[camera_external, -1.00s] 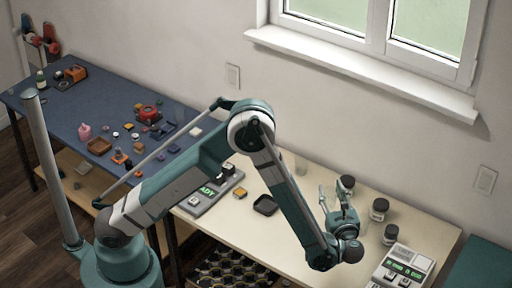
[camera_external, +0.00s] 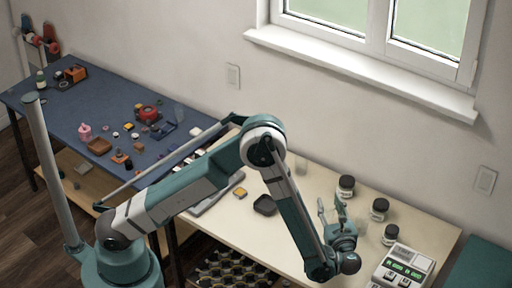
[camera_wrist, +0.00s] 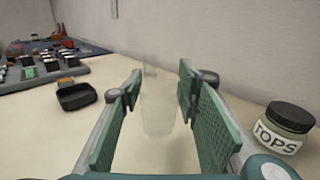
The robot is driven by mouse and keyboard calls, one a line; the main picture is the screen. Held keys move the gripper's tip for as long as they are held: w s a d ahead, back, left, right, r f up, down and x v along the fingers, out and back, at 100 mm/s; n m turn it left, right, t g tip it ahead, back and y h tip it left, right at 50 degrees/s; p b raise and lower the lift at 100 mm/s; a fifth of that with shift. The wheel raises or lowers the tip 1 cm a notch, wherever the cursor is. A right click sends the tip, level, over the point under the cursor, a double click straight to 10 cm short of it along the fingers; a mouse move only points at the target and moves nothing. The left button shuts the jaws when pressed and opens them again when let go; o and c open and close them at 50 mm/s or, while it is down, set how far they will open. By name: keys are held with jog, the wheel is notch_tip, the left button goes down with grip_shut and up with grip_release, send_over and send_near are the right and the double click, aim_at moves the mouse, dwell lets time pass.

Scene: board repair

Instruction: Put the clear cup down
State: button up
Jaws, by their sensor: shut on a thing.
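The clear cup (camera_wrist: 158,105) is pale and see-through. In the wrist view it stands upright between the green pads of my gripper (camera_wrist: 158,95), which is shut on it. The cup's base appears close to the cream table, but I cannot tell whether it touches. In the external view my gripper (camera_external: 332,208) is low over the right part of the cream table (camera_external: 285,235), left of the jars; the held cup is hard to make out there.
Dark-lidded jars stand to the right (camera_external: 346,187), one labelled TOPS (camera_wrist: 285,128). A small black tray (camera_external: 265,205) lies left of my gripper. A device with a green display (camera_external: 403,267) stands at the right front. Table between tray and gripper is clear.

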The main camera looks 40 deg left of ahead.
aim_at(330, 215)
jog(key=shift+f, duration=0.15)
jog(key=shift+f+b, duration=0.4)
jog(key=shift+f, duration=1.35)
jog(key=shift+f, duration=0.2)
jog(key=o, duration=0.8)
jog(key=shift+r, duration=0.3)
jog(key=p+v, duration=0.1)
jog(key=v, duration=0.4)
jog(key=shift+s+d, duration=0.1)
jog(key=shift+d, duration=0.05)
jog(key=shift+r+p, duration=0.65)
jog(key=shift+r, duration=2.8)
jog(key=shift+a, duration=0.2)
